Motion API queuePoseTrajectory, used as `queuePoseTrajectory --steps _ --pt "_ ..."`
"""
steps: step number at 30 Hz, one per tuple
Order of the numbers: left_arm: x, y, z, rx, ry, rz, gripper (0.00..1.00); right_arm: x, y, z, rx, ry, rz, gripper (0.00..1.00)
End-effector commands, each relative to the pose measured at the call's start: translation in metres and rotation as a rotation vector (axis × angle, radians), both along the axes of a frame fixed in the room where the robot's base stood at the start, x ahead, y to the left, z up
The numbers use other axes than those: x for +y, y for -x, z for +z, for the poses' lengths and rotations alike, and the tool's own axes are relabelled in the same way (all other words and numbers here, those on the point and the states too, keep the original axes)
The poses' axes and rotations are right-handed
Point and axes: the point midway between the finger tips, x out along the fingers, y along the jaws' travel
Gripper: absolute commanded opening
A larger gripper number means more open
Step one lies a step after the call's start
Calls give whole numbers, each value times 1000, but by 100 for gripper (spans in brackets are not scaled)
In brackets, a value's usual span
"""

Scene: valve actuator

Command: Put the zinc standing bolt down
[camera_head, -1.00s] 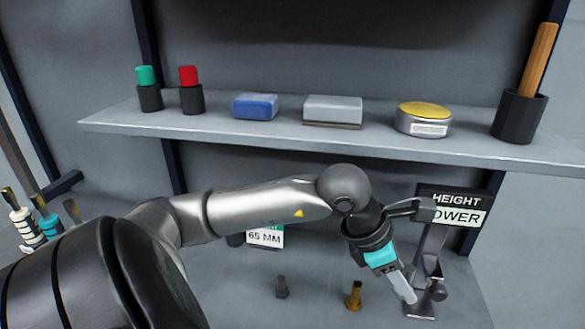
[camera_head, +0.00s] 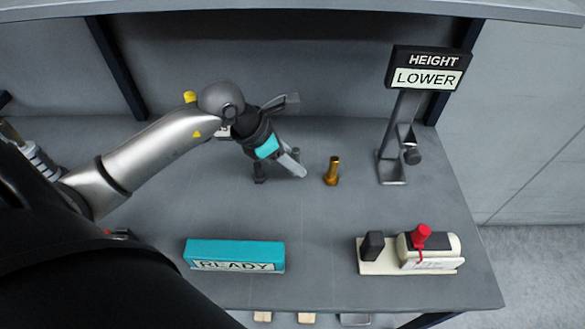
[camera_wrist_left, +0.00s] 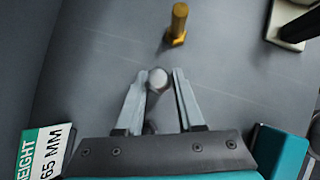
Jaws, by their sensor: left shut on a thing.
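The zinc bolt (camera_wrist_left: 157,80) shows end-on as a pale round top between my left fingertips in the left wrist view. My left gripper (camera_head: 293,166) is shut on it, low over the bench; in the head view the fingers hide the bolt. I cannot tell whether its foot touches the bench. A brass bolt (camera_head: 332,171) stands upright just right of the gripper, and in the left wrist view (camera_wrist_left: 178,25) it stands ahead of the fingertips. A dark bolt (camera_head: 259,173) stands just left of the fingers. My right gripper is not in view.
A height gauge (camera_head: 398,135) with a LOWER sign stands at the right.

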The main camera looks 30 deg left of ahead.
Motion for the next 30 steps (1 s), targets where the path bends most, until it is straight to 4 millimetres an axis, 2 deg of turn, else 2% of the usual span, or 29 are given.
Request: queuePoseTrajectory --steps 3,6,17,18,25,30 --pt "-1 1 -20 4 4 2 0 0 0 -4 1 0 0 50" --pt "-1 0 -30 2 2 1 0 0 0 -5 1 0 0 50" --pt "0 0 -34 1 0 -1 0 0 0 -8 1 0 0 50" --pt "0 0 -34 1 0 -1 40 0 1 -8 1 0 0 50" --pt "0 0 -33 1 0 -1 66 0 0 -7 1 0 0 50" --pt "0 0 -33 1 0 -1 67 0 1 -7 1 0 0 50"
